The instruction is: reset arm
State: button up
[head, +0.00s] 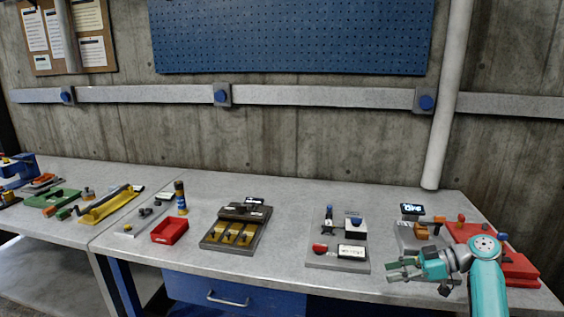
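My arm, teal and grey, reaches in from the lower right in the head view. My gripper (404,271) is at its end, over the front right part of the workbench (285,262), pointing left. It is small in the picture, and I cannot tell whether its fingers are apart or together. No object clearly shows in it. My arm hides part of a red board (513,264) behind it.
A grey panel (322,259) with a red button and a small display lies left of my gripper. A device with a dark screen (412,210) stands behind it. A tray with yellow parts (229,247), a red bin (170,231) and a yellow tool (108,205) lie further left. A white pipe (446,100) rises behind.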

jog(key=s+a+f+m+t+h, duration=0.1)
jog(key=s+a+f+m, duration=0.2)
jog(key=f, duration=0.6)
jog(key=s+a+f+m+t+h, duration=0.2)
jog(key=s+a+f, duration=0.1)
jog(key=f, duration=0.5)
jog(key=s+a+f+m+t+h, duration=0.1)
jog(key=s+a+f+m, duration=0.2)
jog(key=f, duration=0.6)
jog(key=s+a+f+m+t+h, duration=0.1)
jog(key=s+a+f+m+h, duration=0.15)
jog(key=s+f, duration=0.4)
jog(key=s+a+f+m+t+h, duration=0.1)
jog(key=s+f+m+h, duration=0.2)
jog(key=s, duration=0.7)
jog(key=s+r+m+t+h, duration=0.1)
jog(key=s+r+t+h, duration=0.2)
jog(key=s, duration=1.6)
jog(key=s+r+t, duration=0.1)
jog(key=s+r, duration=0.6)
jog(key=r, duration=0.4)
jog(key=s+r+t, duration=0.1)
jog(key=s+r, duration=0.5)
jog(key=r, duration=0.5)
jog(key=shift+s+d+t, duration=0.3)
jog(key=shift+s, duration=0.05)
